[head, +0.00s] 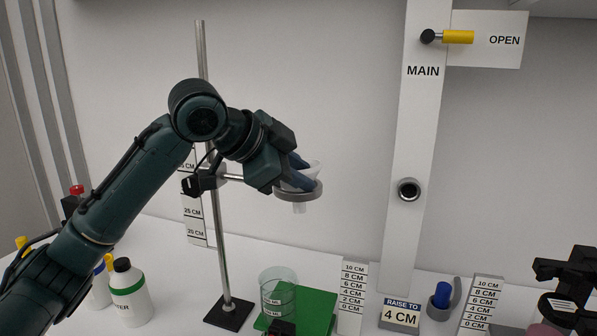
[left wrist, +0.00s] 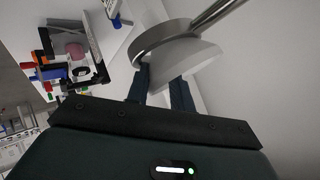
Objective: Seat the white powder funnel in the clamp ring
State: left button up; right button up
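The white powder funnel (head: 315,170) is a pale, translucent cone at the clamp ring, with its stem showing below the ring. The grey clamp ring (head: 303,195) sits on a rod from the upright stand and goes around the funnel's lower part. I cannot tell whether the cone rests fully on it. My left gripper (head: 297,172) comes in from the left, its dark blue fingers a small gap apart with the funnel's wall between them. The left wrist view shows the funnel's flared cone (left wrist: 195,66) at the fingertips against the ring (left wrist: 163,38).
The stand's pole (head: 216,235) rises from a black base. A white bottle (head: 128,290) is at the left. Scale cards, a "RAISE TO 4 CM" sign (head: 401,312) and a blue item (head: 442,295) stand right.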

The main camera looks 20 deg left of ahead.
pick_arm(q)
jog(key=shift+s+d+f, duration=0.2)
jog(key=shift+f, duration=0.4)
pick_arm(e)
jog(key=shift+w, duration=0.15)
pick_arm(q)
jog(key=shift+s+a+r, duration=0.1)
jog(key=shift+s+r, duration=0.05)
jog(key=b+v, duration=0.1)
jog(key=v, duration=1.2)
jog(key=shift+w+a+r, duration=0.15)
jog(key=shift+w+r, duration=0.1)
jog(key=shift+r, duration=0.2)
pick_arm(e)
jog(key=shift+a+f, duration=0.15)
jog(key=shift+a, duration=0.15)
